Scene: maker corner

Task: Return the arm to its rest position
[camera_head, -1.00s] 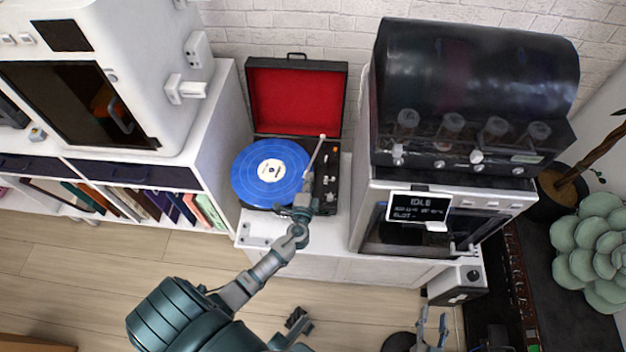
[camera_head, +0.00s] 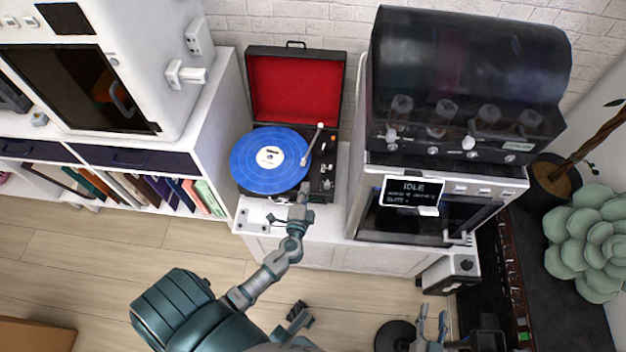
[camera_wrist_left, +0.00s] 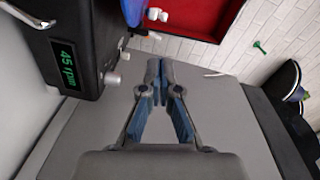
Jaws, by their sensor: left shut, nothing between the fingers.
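My left arm comes in from the lower left in the head view. Its gripper (camera_head: 302,192) is at the front right edge of the record player (camera_head: 325,180). In the left wrist view the left gripper (camera_wrist_left: 159,72) is shut and empty, over the pale cabinet top (camera_wrist_left: 95,130), with the player's black side and a "45 rpm" display to its left. A blue record (camera_head: 250,165) lies on the player, and its tonearm (camera_head: 313,143) reaches toward the record's right edge. My right gripper (camera_head: 432,324) shows at the bottom right, fingers apart, above the floor.
The player's red-lined lid (camera_head: 295,90) stands open. A bookshelf (camera_head: 215,150) is at left. Open floor (camera_head: 90,265) lies in front.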

